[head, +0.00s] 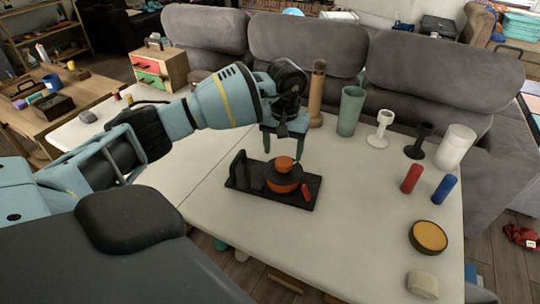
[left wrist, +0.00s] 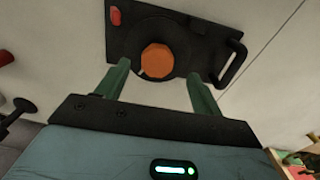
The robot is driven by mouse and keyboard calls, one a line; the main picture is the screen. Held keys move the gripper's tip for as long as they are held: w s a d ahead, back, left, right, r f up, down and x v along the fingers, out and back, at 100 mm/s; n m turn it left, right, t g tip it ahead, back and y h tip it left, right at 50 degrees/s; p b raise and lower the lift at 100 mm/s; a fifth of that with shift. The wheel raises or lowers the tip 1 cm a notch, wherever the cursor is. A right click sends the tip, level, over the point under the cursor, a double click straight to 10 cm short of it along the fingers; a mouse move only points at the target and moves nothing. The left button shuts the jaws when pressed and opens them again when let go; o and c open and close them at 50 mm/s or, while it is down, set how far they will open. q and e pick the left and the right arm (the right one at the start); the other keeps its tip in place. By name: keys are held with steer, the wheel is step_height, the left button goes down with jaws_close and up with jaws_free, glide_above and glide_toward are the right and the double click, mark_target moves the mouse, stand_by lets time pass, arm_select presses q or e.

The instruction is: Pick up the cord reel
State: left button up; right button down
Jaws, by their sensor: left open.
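The cord reel (head: 283,183) is an orange and black drum with an orange knob on top. It sits on a black tray (head: 243,183) with an upright handle at its left end, on the pale table. In the left wrist view the orange knob of the reel (left wrist: 156,60) shows from above, with a dark disc around it. My left gripper (head: 282,150) is open and empty, pointing down just above and behind the reel. In the left wrist view its green fingers (left wrist: 158,75) stand apart, on either side below the knob. My right gripper is not in view.
A small red piece (head: 306,191) is at the tray's right end. A green cup (head: 351,110), white stand (head: 380,130), black stand (head: 418,140) and white cylinder (head: 456,146) stand along the back. Red (head: 411,178) and blue (head: 444,189) cylinders stand right. The table's front middle is clear.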

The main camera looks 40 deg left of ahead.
mark_target(284, 161)
arm_select(q)
steer(key=shift+w+d+f, duration=0.15)
steer(key=shift+f, duration=2.45)
steer(key=shift+c, duration=0.5)
steer(key=shift+r, duration=0.1)
jaws_close()
